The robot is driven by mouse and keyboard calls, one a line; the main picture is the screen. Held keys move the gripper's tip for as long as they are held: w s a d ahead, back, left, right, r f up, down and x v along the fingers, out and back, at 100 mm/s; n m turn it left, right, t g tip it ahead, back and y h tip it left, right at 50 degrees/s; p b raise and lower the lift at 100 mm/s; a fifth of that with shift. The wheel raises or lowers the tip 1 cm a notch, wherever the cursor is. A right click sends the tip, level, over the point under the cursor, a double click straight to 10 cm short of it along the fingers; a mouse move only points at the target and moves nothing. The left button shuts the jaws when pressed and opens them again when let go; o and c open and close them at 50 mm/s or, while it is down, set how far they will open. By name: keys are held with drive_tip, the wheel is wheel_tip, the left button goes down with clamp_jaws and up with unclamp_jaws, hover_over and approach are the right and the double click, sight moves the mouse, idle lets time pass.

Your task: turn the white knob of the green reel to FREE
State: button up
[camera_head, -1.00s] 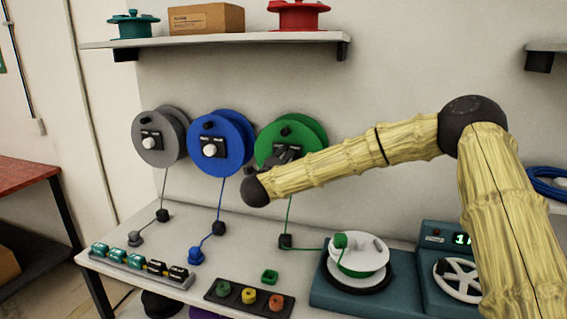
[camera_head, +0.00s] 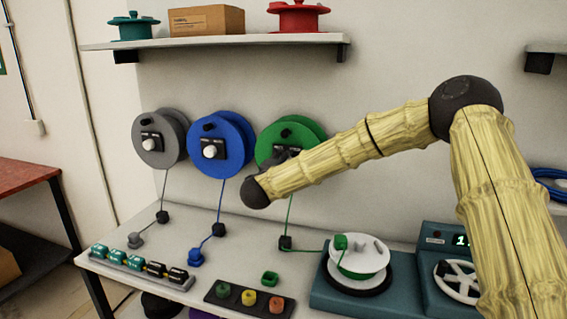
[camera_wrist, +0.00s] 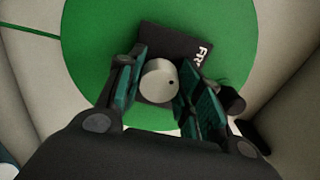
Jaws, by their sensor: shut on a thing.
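The green reel (camera_head: 310,136) is mounted on the wall, to the right of the blue and grey reels. In the wrist view its green face (camera_wrist: 90,70) fills the upper part. The white knob (camera_wrist: 158,82) sits on a black plate (camera_wrist: 168,46) that looks tilted in this view, with the letters "FR" readable at its right side. My gripper (camera_wrist: 160,88) is shut on the knob, one teal-padded finger on each side. In the head view my arm hides the knob and most of the gripper, and the knob's pointing direction is not clear.
The blue reel (camera_head: 233,129) and grey reel (camera_head: 172,125) hang close to the left. Below, the bench (camera_head: 180,278) holds a button strip (camera_head: 245,298), a row of teal and black blocks (camera_head: 140,266) and a winder with a white spool (camera_head: 362,252). A shelf (camera_head: 240,39) runs above.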

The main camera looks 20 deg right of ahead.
drive_tip(key=o, duration=1)
drive_tip(key=shift+o, duration=0.2)
drive_tip(key=v, duration=1.2)
drive_tip(key=shift+f, duration=0.1)
